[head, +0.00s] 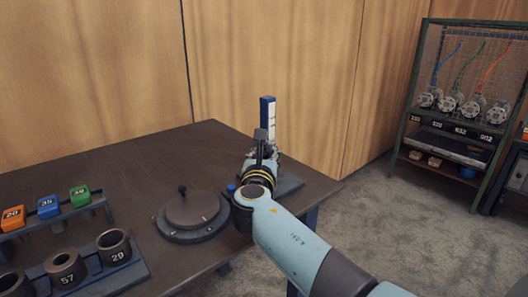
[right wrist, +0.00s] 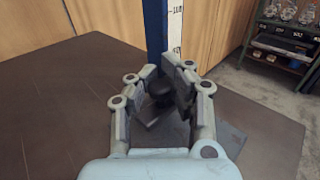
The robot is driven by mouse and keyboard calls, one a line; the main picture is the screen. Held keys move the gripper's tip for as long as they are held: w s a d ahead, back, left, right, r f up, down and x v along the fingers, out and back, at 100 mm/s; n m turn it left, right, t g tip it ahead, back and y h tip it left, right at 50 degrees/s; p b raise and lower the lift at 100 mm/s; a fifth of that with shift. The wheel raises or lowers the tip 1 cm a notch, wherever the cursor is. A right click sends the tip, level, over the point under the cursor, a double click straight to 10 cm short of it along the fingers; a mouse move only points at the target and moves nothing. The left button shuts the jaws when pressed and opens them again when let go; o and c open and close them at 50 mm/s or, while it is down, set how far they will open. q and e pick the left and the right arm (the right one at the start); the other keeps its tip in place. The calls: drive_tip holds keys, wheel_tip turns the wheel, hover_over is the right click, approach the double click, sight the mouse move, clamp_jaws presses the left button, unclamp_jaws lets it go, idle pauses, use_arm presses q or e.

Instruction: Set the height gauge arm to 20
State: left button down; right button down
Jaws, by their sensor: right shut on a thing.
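The height gauge (head: 266,112) is a blue upright column with a white scale, standing at the table's right end. In the right wrist view its blue column (right wrist: 155,30) rises just beyond my fingers, with the scale on its right side. My right gripper (head: 262,148) is in front of the column. In the right wrist view my right gripper (right wrist: 162,78) is shut on a dark knob (right wrist: 160,91), which seems to be on the gauge's arm. The arm itself is mostly hidden, and I cannot read its height. My left gripper is not in view.
A round dark plate with a small handle (head: 190,207) sits on the table (head: 130,165) left of my right arm. A rack with coloured numbered blocks (head: 48,207) and dark rings (head: 113,245) stands at the left. A metal shelf (head: 455,130) stands beyond, at right.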

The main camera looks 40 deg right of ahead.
drive_tip(key=c, duration=1.6)
unclamp_jaws()
drive_tip(key=shift+s+a, duration=0.1)
drive_tip(key=shift+s, duration=0.05)
drive_tip(key=shift+o, duration=0.9)
drive_tip(key=shift+s+a+r, duration=0.1)
drive_tip(key=shift+o, duration=1.3)
drive_tip(key=v, duration=0.7)
drive_tip(key=shift+a, duration=0.1)
